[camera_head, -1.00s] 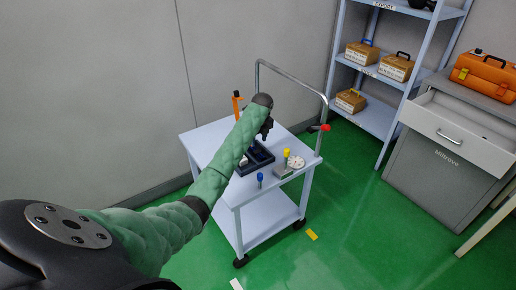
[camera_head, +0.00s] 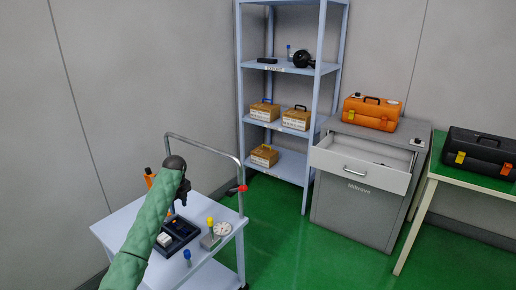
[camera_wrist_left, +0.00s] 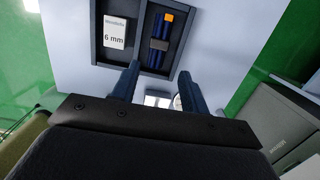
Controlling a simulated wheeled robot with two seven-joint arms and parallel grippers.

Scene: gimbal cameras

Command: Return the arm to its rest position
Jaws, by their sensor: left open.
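My left arm, in a green quilted sleeve, comes up from the bottom of the head view and reaches over the cart (camera_head: 112,226). Its gripper (camera_head: 178,203) is above the dark tray (camera_head: 185,231) on the cart's top. In the left wrist view the gripper (camera_wrist_left: 160,82) is open, with two dark fingers apart and nothing held between them. The tray (camera_wrist_left: 139,28) lies beyond the fingertips there. One compartment has a white box (camera_wrist_left: 116,31) marked 6 mm, the other a blue item with an orange end (camera_wrist_left: 160,37). My right gripper is not in view.
The cart also bears a blue-topped item (camera_head: 187,256), a yellow-topped item (camera_head: 210,224) and a round white dial (camera_head: 223,229). Its metal handle (camera_head: 205,147) rises behind. A shelf rack (camera_head: 308,130), a grey cabinet (camera_head: 355,212) with its drawer open, and a table (camera_head: 484,184) stand right.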

